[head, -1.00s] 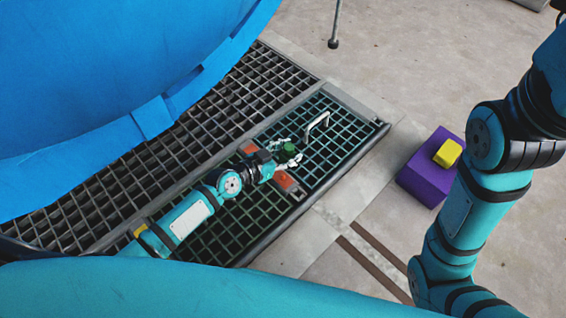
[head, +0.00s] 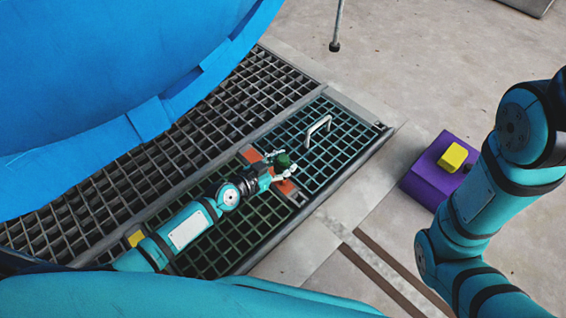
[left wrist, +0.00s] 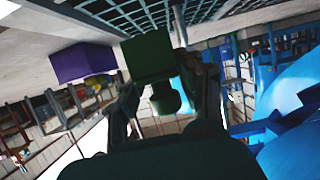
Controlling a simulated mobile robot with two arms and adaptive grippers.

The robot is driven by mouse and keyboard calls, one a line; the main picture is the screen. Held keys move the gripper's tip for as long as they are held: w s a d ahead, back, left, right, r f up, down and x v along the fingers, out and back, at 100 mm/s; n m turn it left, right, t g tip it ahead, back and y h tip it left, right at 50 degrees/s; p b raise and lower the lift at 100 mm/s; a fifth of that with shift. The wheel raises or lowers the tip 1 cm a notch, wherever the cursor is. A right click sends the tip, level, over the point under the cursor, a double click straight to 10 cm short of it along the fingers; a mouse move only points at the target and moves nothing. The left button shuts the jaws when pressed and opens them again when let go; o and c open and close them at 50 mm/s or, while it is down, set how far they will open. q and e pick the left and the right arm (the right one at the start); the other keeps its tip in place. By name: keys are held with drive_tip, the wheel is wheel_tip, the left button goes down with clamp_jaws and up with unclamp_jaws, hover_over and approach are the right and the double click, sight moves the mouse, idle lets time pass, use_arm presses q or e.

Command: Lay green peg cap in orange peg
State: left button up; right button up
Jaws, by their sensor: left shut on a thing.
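The green peg cap (head: 283,161) is held in my left gripper (head: 280,170) over the grating in the head view. In the left wrist view it is a dark green block (left wrist: 148,55) with a rounded knob (left wrist: 165,98) below, between the fingers of my left gripper (left wrist: 165,92). Orange patches (head: 286,187) show on the grating on both sides of the gripper, the other (head: 250,154) up and left; the gripper and cap hide what lies between. The cap appears above them; I cannot tell whether it touches. My right gripper is not visible.
A grey handle (head: 318,127) stands up from the grating (head: 335,150) just right of the cap. A purple box (head: 425,183) with a yellow block (head: 453,156) on top stands at right. A large blue curved body (head: 90,90) fills the upper left.

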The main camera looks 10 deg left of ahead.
sight(282, 181)
use_arm(q)
drive_tip(key=shift+f+b, duration=0.4)
drive_tip(key=shift+f, duration=0.4)
drive_tip(key=shift+f+b, duration=0.95)
drive_tip(key=shift+f, duration=0.15)
idle(0.5)
drive_tip(key=shift+f+b, duration=0.3)
drive_tip(key=shift+b, duration=0.2)
drive_tip(key=shift+f+b, duration=1.4)
drive_tip(key=shift+f, duration=0.1)
drive_tip(key=o, duration=1.2)
drive_tip(key=shift+o, duration=0.2)
drive_tip(key=shift+s+a, duration=0.1)
drive_tip(key=v, duration=1.1)
drive_tip(key=shift+s+a+r, duration=0.2)
drive_tip(key=shift+s+r, duration=0.05)
drive_tip(key=shift+s, duration=0.05)
